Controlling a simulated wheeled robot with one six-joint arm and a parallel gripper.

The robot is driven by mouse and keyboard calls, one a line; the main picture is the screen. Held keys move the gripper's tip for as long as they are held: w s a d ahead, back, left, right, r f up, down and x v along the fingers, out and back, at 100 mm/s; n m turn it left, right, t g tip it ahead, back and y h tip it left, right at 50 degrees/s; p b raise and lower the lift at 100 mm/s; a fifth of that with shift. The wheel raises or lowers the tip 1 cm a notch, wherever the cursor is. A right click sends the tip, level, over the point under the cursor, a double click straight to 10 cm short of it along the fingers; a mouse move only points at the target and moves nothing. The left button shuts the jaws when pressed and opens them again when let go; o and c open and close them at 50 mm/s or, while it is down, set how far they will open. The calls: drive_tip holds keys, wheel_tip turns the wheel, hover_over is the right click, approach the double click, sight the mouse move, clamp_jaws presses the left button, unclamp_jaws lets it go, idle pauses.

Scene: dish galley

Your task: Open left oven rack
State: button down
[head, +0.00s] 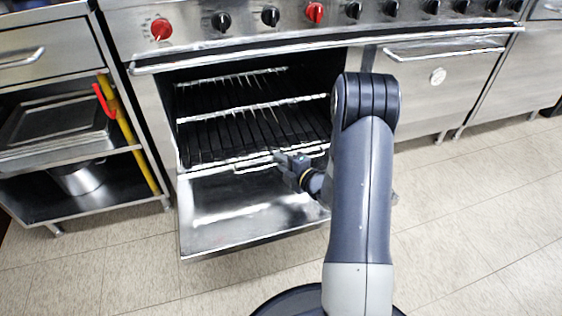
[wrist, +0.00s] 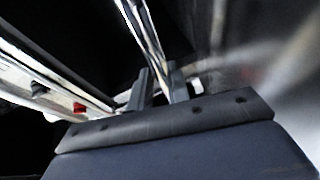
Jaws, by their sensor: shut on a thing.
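The left oven's door (head: 225,215) is folded down and open. Inside is a dark wire rack (head: 230,132) with a bright metal front rail (head: 250,166). My gripper (head: 280,158) is at this rail, right of the middle of the opening, above the lowered door. In the wrist view, my gripper's fingers (wrist: 158,88) are shut on a bright metal bar (wrist: 145,30), which runs up between them. My arm covers the right side of the oven opening in the head view.
The right oven door (head: 440,85) is closed. Knobs line the range front (head: 270,17) above. A shelf unit at left holds trays (head: 65,130), a pot (head: 80,178) and a yellow-handled tool (head: 128,135). The tiled floor (head: 470,220) at right is clear.

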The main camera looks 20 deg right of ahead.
drive_tip(key=shift+s+f, duration=0.2)
drive_tip(key=shift+f, duration=0.3)
drive_tip(key=c, duration=1.6)
unclamp_jaws()
drive_tip(key=shift+o, duration=0.4)
drive_tip(key=shift+w+r, duration=0.1)
drive_tip(key=shift+r, duration=0.15)
drive_tip(key=p+v, duration=0.2)
drive_tip(key=v, duration=0.8)
drive_tip(key=shift+s+p, duration=0.3)
drive_tip(key=shift+p, duration=0.05)
drive_tip(key=shift+d, duration=0.15)
